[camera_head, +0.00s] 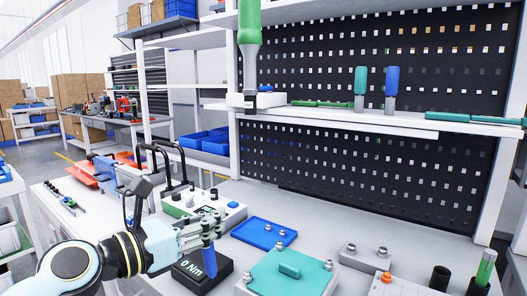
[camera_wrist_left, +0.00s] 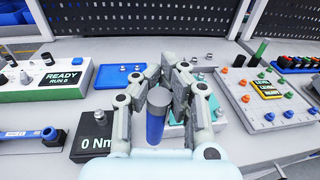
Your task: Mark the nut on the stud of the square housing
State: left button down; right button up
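My left gripper (camera_head: 200,238) is shut on an upright blue marker (camera_head: 209,258), holding it beside and partly in front of the black "0 Nm" box (camera_head: 212,279). In the left wrist view the marker (camera_wrist_left: 155,128) stands between the fingers and has a grey top end. A teal square housing (camera_head: 268,281) with a raised bar and metal studs at its corners lies on the table, to the right of the gripper and apart from it. In the wrist view my fingers hide much of the housing. My right gripper is in neither view.
A blue plate (camera_head: 262,229) with studs lies behind the housing. A grey block (camera_head: 364,262) with two studs stands to its right. A white control box (camera_head: 228,217) is behind the gripper. A white panel (camera_wrist_left: 247,113) and black holders fill the right side.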

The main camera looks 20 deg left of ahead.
pick_arm(q)
jog(key=w+d+r+m+g+h+p, duration=0.1)
jog(key=w+d+r+g+p, duration=0.1)
jog(key=w+d+r+p, duration=0.35)
pick_arm(e)
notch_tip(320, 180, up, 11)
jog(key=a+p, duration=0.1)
jog(key=p, duration=0.2)
pick_arm(q)
notch_tip(320, 180, down, 7)
jog(key=b, duration=0.6)
jog(key=shift+w, duration=0.25)
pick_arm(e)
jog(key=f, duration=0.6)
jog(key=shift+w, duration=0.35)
pick_arm(q)
jog(key=shift+r, duration=0.1)
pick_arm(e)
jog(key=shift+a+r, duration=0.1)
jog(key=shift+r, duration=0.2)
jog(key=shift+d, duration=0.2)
pick_arm(q)
jog(key=shift+p, duration=0.45)
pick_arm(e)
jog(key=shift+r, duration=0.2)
pick_arm(q)
jog(key=shift+f, duration=0.25)
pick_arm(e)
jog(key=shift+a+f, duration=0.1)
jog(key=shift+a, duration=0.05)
